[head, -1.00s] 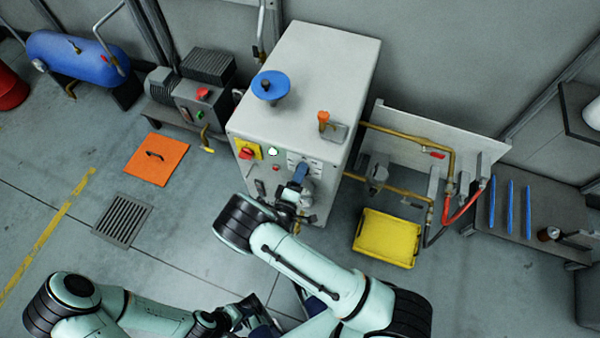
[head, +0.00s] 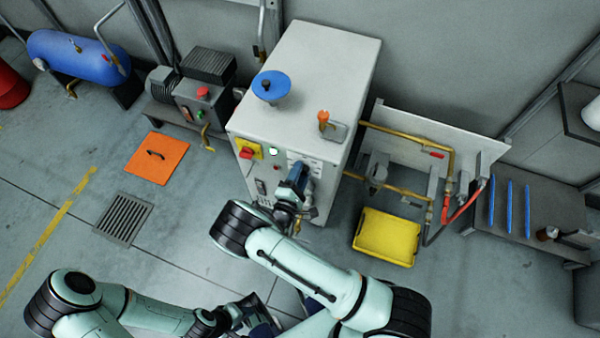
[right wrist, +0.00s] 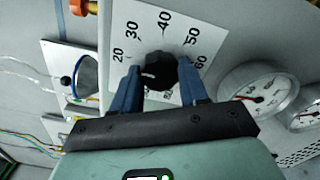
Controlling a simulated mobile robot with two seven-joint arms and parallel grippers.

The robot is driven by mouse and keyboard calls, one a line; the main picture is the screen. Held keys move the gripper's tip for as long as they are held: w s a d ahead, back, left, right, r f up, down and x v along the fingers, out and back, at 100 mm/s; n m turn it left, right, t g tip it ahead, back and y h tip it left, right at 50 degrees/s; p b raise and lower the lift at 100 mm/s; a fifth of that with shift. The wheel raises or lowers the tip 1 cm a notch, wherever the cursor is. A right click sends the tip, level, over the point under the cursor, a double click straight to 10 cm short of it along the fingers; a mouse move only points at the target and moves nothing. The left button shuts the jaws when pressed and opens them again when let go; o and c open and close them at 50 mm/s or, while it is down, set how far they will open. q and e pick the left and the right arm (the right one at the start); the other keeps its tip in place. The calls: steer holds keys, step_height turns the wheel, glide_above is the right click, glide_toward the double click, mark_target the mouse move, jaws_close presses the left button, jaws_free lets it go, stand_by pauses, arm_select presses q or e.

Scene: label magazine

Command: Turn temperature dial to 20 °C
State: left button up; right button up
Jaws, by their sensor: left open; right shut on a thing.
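The temperature dial is a black knob (right wrist: 160,71) on a white scale plate (right wrist: 136,22) marked 20, 30, 40, 50 and 60 in the right wrist view. The 20 is at the left, 40 at the top and 60 at the right; lower marks are partly hidden. My right gripper (right wrist: 160,82) has its two blue fingers on either side of the knob and is shut on it. The knob's pointer mark cannot be made out. In the head view my right gripper (head: 297,180) is at the cabinet front and hides the knob. My left gripper (head: 250,312) is open, low in the picture, away from the cabinet.
The grey cabinet (head: 320,60) carries a blue handwheel (head: 271,86), an orange-handled valve (head: 323,118) and a red switch (head: 247,153). Round gauges (right wrist: 260,90) sit right of the dial. A yellow bin (head: 386,238) and an orange floor plate (head: 157,158) lie on the floor.

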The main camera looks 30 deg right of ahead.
steer(key=shift+s+f, duration=0.1)
stand_by(0.3)
steer(key=o, duration=1.1)
steer(key=shift+c, duration=0.2)
steer(key=v, duration=1.3)
steer(key=shift+a, duration=0.2)
